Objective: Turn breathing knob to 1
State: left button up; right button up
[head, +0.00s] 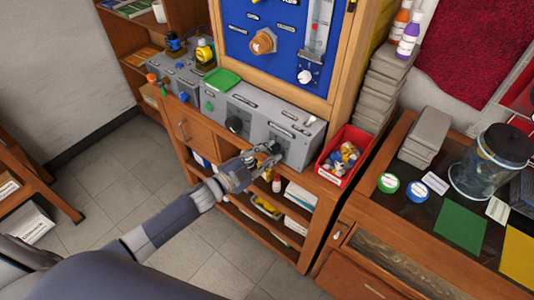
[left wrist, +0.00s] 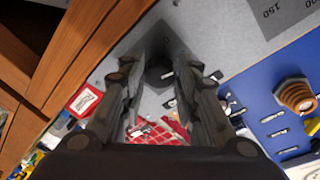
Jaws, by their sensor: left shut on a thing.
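My left gripper (head: 266,155) reaches in from the left to the front of the long grey control box (head: 291,151), at its right part. In the left wrist view the fingers of my left gripper (left wrist: 160,85) stand on either side of a dark knob (left wrist: 158,74), shut on it. In the head view this knob is mostly hidden by the gripper. A second dark knob (head: 235,125) sits on the box to the left of the gripper. The labels are too small to read, so the knob's setting cannot be told. My right gripper is not in view.
A red bin (head: 344,155) of small parts stands just right of the box. A blue panel (head: 276,50) with an orange-brown knob (head: 263,42) rises behind. A green tray (head: 222,80) lies at the back left. Open shelves are below the gripper.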

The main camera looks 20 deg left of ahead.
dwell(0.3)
pick_arm(q)
jog(key=o, duration=1.1)
jog(key=shift+c, duration=0.2)
jog(key=f+v, duration=0.1)
jog(key=v, duration=1.1)
jog(key=shift+r, duration=0.45)
jog(key=shift+a+f, duration=0.1)
